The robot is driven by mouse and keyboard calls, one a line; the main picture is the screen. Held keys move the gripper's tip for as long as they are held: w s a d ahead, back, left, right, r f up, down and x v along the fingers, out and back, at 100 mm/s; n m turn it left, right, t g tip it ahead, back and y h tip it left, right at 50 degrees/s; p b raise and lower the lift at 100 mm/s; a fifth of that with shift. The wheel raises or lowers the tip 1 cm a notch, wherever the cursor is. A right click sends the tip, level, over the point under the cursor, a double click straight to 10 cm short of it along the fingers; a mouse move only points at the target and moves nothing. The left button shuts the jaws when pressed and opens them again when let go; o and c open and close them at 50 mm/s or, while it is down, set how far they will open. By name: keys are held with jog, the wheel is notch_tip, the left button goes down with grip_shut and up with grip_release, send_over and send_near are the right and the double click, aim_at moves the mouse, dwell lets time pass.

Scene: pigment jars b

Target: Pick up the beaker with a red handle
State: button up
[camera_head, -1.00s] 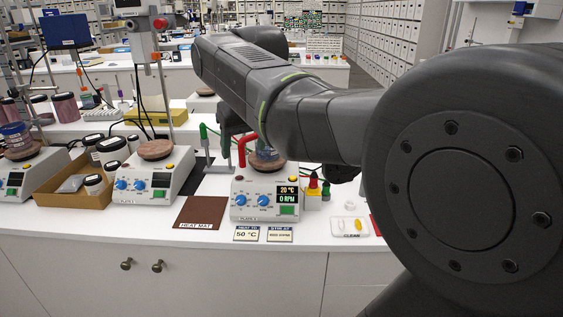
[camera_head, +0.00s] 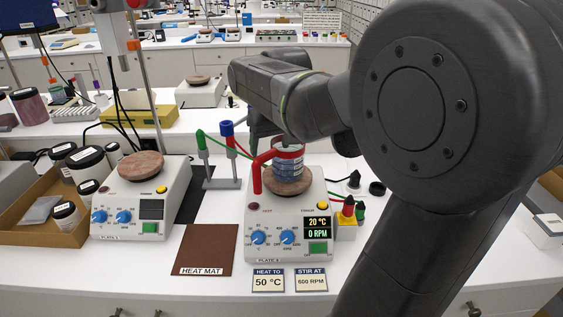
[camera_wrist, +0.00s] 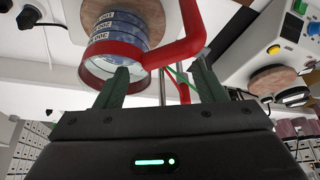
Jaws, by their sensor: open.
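The beaker (camera_head: 288,166) stands on the round plate of a hotplate stirrer (camera_head: 290,215). It has a red rim, a blue labelled body and a red handle (camera_head: 257,172) on its left side. The wrist view shows the beaker (camera_wrist: 115,33) and its red handle (camera_wrist: 184,45) close up. My gripper (camera_wrist: 160,78) is open, with its two green-grey fingers at the red handle, one on each side of it. I cannot tell whether they touch it. In the head view my arm partly hides the gripper behind the beaker's top.
A brown heat mat (camera_head: 207,250) and two cards, 50 °C and 600 RPM, lie in front. A second stirrer (camera_head: 142,197) and a cardboard tray (camera_head: 30,222) of jars stand left. A grey stand (camera_head: 222,183) with coloured leads is close behind the handle. A yellow block (camera_head: 346,222) stands right.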

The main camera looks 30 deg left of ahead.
aim_at(278, 164)
jog(key=x, duration=0.5)
jog(key=shift+r, duration=0.1)
jog(key=shift+c, duration=0.2)
grip_shut()
